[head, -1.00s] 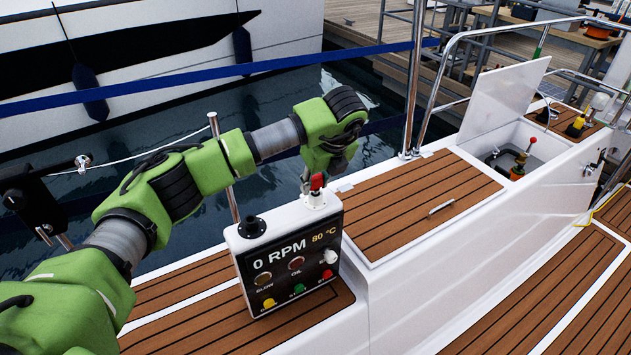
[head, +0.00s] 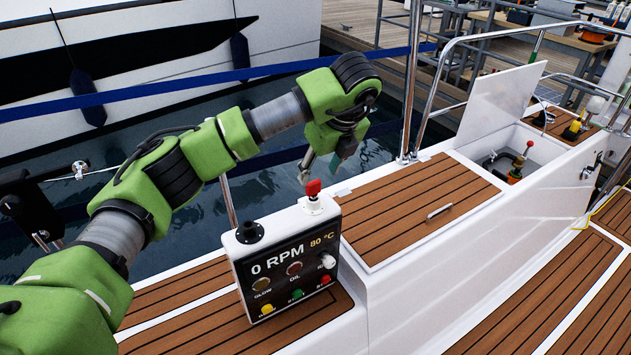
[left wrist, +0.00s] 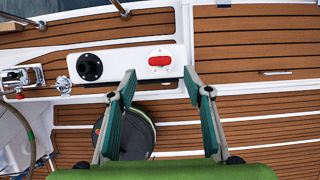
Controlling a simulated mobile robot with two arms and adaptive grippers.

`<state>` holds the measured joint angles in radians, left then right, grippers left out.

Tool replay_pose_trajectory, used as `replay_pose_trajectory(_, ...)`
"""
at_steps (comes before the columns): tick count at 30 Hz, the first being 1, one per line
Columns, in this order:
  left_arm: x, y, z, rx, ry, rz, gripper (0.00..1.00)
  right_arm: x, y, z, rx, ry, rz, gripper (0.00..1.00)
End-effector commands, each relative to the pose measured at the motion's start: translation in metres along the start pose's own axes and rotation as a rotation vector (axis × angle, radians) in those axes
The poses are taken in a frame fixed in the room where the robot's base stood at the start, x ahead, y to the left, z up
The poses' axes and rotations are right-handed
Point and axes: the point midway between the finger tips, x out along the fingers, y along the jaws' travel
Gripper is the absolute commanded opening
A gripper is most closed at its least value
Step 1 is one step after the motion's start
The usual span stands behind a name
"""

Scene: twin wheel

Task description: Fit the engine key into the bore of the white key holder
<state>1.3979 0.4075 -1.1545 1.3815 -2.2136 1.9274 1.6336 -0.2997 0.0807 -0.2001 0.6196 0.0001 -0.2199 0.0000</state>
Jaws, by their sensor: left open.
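The engine key, with a red head (head: 313,187), stands upright in the white key holder (head: 314,206) on top of the control box. How deep its shaft sits in the bore is hidden. The red key head also shows in the left wrist view (left wrist: 160,60), on the white holder (left wrist: 157,73). My left gripper (head: 320,170) is open and empty above the key, its fingers apart from it. In the left wrist view its two green-padded fingers (left wrist: 160,84) are spread wide, with the key beyond and between their tips. My right gripper is not in view.
The control box (head: 285,245) has a display, lamps and buttons. A black round socket (head: 250,231) sits left of the holder on its top. Teak deck (head: 425,205) lies to the right, with an open locker lid (head: 508,100). Water and a rail lie behind.

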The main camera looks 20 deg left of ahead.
Motion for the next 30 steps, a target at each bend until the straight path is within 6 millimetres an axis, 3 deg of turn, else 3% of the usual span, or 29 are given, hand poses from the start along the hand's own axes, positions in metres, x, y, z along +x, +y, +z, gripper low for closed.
replay_pose_trajectory(3,-0.021,-0.001,0.000,0.000,-0.002,-0.002,0.46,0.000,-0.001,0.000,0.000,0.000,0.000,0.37)
replay_pose_trajectory(9,-0.038,0.000,0.000,0.000,0.000,0.000,0.46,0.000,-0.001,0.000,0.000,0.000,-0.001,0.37)
replay_pose_trajectory(19,-0.039,0.000,-0.001,0.000,0.001,0.000,0.46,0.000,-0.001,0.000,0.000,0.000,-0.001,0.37)
replay_pose_trajectory(22,-0.036,-0.004,-0.009,0.020,0.021,-0.018,0.46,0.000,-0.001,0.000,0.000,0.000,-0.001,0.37)
replay_pose_trajectory(26,-0.024,-0.028,-0.054,0.123,0.136,-0.120,0.46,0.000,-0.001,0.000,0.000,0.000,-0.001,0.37)
replay_pose_trajectory(30,-0.024,-0.066,-0.147,0.287,0.373,-0.354,0.46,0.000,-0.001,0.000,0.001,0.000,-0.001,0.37)
